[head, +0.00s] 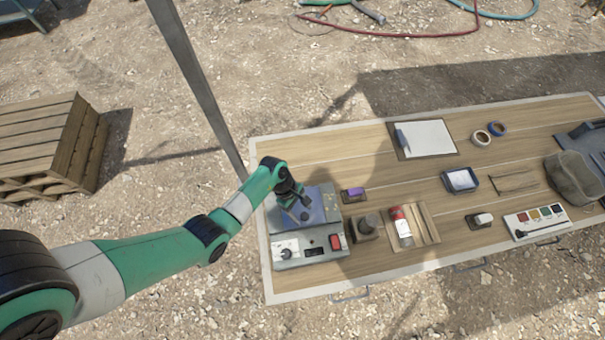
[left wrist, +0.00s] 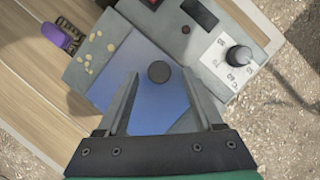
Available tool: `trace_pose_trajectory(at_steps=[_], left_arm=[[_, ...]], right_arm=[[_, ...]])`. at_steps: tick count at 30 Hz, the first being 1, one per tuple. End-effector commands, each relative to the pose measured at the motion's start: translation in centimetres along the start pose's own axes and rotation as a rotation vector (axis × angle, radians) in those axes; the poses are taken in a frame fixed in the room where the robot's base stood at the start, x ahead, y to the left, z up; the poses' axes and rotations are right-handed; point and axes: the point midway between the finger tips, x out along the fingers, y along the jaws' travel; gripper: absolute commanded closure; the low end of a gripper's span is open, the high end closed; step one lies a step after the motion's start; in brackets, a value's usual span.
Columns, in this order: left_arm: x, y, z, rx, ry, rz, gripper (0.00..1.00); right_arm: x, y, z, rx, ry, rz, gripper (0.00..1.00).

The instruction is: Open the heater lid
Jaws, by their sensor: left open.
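The heater (head: 318,250) is a grey box at the left end of the wooden table, with a dial and a red switch on its front panel. Its lid (head: 322,205) is a flat bluish plate, which looks closed. In the left wrist view the lid (left wrist: 146,90) carries a round dark knob (left wrist: 158,72). My left gripper (head: 302,204) is over the lid. In the left wrist view my left gripper (left wrist: 160,80) is open, with one finger on each side of the knob. I cannot tell the finger height relative to the knob. My right gripper is not in view.
The table (head: 360,280) holds a purple-topped block (head: 353,193), a dark-topped wooden block (head: 366,227), a red-and-white tube (head: 401,226) and a clipboard (head: 426,138). A grey pole (head: 200,85) rises behind the heater. A pallet stack (head: 45,145) stands on the ground at left.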

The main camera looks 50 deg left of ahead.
Motion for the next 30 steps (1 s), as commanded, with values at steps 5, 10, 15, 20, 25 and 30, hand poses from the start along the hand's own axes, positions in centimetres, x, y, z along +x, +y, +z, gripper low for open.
trace_pose_trajectory(at_steps=[5,10,15,20,25,30], left_arm=[[1.19,0.01,0.02,0.001,0.0,0.0,0.32],[1.15,0.02,0.04,0.0,0.0,0.001,0.32],[1.14,0.01,0.03,0.0,0.0,0.001,0.55],[1.14,0.0,0.03,0.0,0.0,0.001,0.84],[1.14,-0.01,0.03,0.0,0.0,0.0,1.0],[1.14,-0.02,0.03,0.0,0.0,0.0,1.0]], right_arm=[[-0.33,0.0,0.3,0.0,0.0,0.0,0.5],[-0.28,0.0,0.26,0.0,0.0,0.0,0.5],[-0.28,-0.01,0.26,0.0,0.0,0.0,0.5],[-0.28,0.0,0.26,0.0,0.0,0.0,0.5],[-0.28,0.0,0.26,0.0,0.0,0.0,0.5],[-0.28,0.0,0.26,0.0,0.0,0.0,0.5]])
